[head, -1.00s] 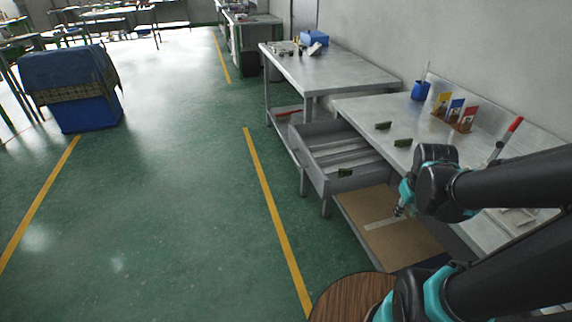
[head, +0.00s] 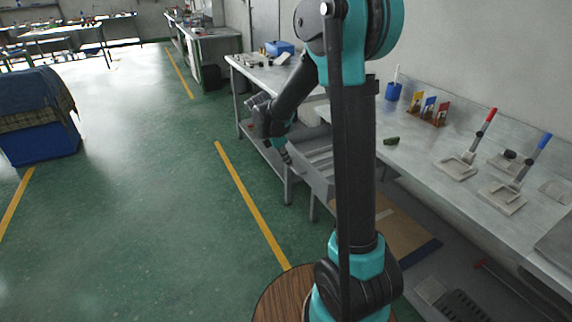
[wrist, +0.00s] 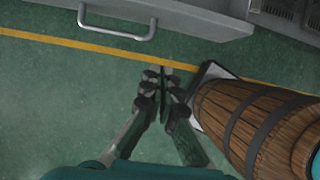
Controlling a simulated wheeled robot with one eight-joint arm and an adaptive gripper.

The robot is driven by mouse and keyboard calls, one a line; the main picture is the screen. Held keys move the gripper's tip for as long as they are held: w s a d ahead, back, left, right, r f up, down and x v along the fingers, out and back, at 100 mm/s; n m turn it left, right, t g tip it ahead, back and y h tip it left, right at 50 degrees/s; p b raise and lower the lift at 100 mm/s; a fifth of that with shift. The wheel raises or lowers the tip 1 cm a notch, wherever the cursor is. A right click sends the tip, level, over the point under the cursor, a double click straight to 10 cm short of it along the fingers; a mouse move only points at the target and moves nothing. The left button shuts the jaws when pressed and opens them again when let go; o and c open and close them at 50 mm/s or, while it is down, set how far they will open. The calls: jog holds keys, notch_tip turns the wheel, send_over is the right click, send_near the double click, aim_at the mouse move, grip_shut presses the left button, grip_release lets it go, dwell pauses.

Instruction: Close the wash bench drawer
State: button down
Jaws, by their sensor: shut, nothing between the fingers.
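The wash bench drawer (head: 318,180) is a grey metal tray under the bench. It is pulled out, and my arm hides part of it in the head view. In the wrist view its grey front (wrist: 200,15) runs along the top, with a silver bar handle (wrist: 118,36). My gripper (head: 287,158) is in front of the drawer in the head view. In the wrist view its fingertips (wrist: 163,76) are together and empty, below and right of the handle, apart from it.
The metal bench top (head: 420,160) carries a blue cup (head: 393,92), coloured cards (head: 428,108) and lever tools with red (head: 490,115) and blue (head: 545,141) handles. Another table (head: 270,75) stands beyond.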

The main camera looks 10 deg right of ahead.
aim_at(304, 172)
jog(key=shift+w+d+f, duration=0.35)
jog(key=shift+d+f, duration=0.8)
jog(key=shift+f, duration=0.15)
jog(key=shift+w+d+f, duration=0.4)
jog(key=shift+d+f, duration=0.7)
jog(key=shift+f, duration=0.15)
jog(key=shift+w+d+f, duration=0.35)
jog(key=shift+d+f, duration=0.8)
jog(key=shift+f, duration=0.15)
jog(key=shift+d, duration=0.1)
jog(key=w+d, duration=0.2)
jog(key=d, duration=0.6)
jog(key=w+d, duration=0.3)
jog(key=d, duration=0.6)
jog(key=w+d, duration=0.3)
jog(key=d, duration=0.6)
jog(key=shift+w, duration=0.2)
jog(key=shift+r, duration=0.1)
jog(key=a, duration=0.2)
jog(key=s+a, duration=0.1)
jog(key=a, duration=0.1)
jog(key=shift+s+a+r, duration=0.1)
jog(key=shift+s+a, duration=0.05)
jog(key=shift+a, duration=0.15)
jog(key=v, duration=0.9)
jog(key=shift+r, duration=0.35)
